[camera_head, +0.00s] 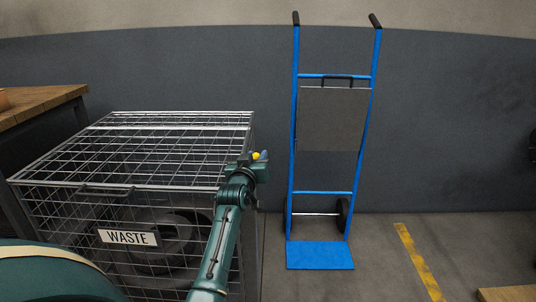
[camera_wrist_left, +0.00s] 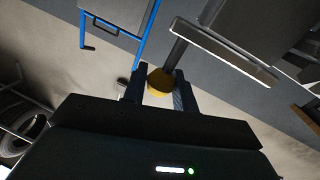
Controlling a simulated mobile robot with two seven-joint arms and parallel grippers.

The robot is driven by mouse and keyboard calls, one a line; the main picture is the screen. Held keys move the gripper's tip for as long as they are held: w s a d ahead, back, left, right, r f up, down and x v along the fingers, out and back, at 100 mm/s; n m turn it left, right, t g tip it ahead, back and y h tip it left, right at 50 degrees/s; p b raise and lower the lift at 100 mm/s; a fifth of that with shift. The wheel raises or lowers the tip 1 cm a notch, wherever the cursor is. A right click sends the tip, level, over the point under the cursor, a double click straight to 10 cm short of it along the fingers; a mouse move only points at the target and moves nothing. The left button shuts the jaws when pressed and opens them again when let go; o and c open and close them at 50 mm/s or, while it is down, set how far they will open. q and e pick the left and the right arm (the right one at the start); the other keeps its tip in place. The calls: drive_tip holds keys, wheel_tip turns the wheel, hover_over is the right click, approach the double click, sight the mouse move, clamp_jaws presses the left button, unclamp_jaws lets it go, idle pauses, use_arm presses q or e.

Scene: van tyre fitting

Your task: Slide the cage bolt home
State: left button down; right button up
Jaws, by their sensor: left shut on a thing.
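The wire-mesh waste cage (camera_head: 130,186) stands at the left in the head view, its mesh lid down. My left gripper (camera_head: 258,158) is at the cage's upper right edge. It is shut on a yellow knob (camera_head: 256,156), which I take to be the cage bolt's knob. In the left wrist view the yellow knob (camera_wrist_left: 160,80) sits between the two fingers of my left gripper (camera_wrist_left: 158,88), with a dark bar beyond it. How far the bolt is slid cannot be told, as the gripper hides it. My right gripper is not in view.
A white WASTE sign (camera_head: 128,237) hangs on the cage front, with tyres (camera_head: 165,240) inside. A blue hand truck (camera_head: 320,256) stands against the wall right of the cage. A wooden bench (camera_head: 40,103) is at the far left.

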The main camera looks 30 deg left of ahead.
use_arm(q)
drive_tip(key=shift+s+a, duration=0.1)
drive_tip(key=shift+a, duration=0.1)
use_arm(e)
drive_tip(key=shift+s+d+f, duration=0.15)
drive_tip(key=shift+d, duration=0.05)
use_arm(q)
drive_tip(key=c, duration=1.1)
unclamp_jaws()
drive_tip(key=shift+a, duration=0.1)
drive_tip(key=shift+c, duration=0.2)
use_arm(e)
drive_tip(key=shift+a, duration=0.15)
use_arm(q)
drive_tip(key=shift+s, duration=0.1)
drive_tip(key=shift+s+d, duration=0.25)
drive_tip(key=p+v, duration=0.2)
drive_tip(key=v, duration=1)
drive_tip(key=shift+s, duration=0.2)
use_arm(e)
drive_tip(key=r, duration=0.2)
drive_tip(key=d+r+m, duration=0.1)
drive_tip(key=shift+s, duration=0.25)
use_arm(q)
drive_tip(key=shift+d, duration=0.1)
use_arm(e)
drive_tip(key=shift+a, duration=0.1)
